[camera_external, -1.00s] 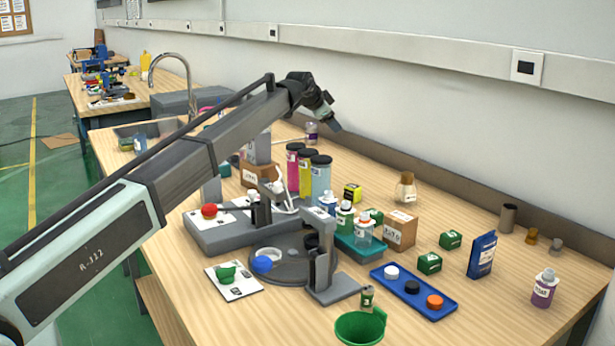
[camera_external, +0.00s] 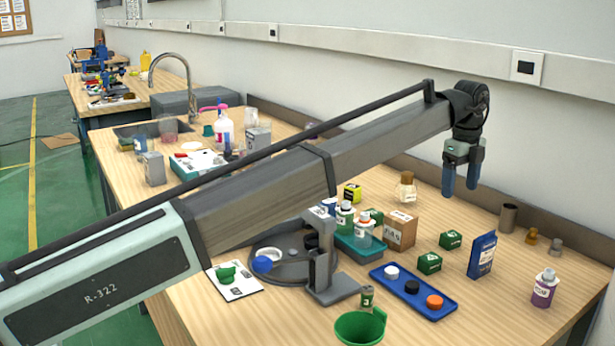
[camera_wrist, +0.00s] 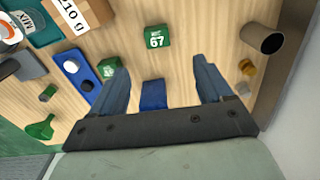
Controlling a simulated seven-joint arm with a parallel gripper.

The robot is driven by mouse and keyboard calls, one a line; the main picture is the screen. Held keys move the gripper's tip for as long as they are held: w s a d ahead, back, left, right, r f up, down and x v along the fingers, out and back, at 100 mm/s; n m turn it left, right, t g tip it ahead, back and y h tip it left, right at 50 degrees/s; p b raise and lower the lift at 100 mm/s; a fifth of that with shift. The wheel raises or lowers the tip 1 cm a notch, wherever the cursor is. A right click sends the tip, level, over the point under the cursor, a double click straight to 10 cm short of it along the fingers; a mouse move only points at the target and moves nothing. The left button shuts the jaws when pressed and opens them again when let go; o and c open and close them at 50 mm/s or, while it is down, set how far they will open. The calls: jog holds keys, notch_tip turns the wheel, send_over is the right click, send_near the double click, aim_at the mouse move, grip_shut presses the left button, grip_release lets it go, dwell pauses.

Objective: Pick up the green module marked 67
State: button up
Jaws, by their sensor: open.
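The green module marked 67 (camera_wrist: 157,37) lies on the bench in the wrist view, its white 67 facing the camera, beyond my fingertips. By its place it is the farther of two green boxes in the external view, the one nearer the wall (camera_external: 451,240). The other green box (camera_external: 429,263) sits beside the blue tray; it also shows in the wrist view (camera_wrist: 110,68), its marking unclear. My gripper (camera_external: 461,185) is open and empty, pointing down well above the bench. Its two fingers (camera_wrist: 164,76) are spread in the wrist view.
A cardboard box (camera_external: 402,230) stands left of the module. A blue pouch (camera_external: 482,254) stands upright to the right, and a grey cylinder (camera_external: 508,218) stands toward the wall. The blue tray (camera_external: 413,292) with several round caps lies in front. Bare bench surrounds the module.

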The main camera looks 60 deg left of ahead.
jog(key=f, duration=0.1)
send_over(451, 234)
notch_tip(451, 234, down, 8)
jog(key=shift+w+d+r, duration=0.15)
jog(key=shift+f, duration=2.65)
jog(key=shift+c, duration=0.4)
jog(key=c, duration=1)
jog(key=shift+o, duration=0.2)
jog(key=shift+r, duration=0.1)
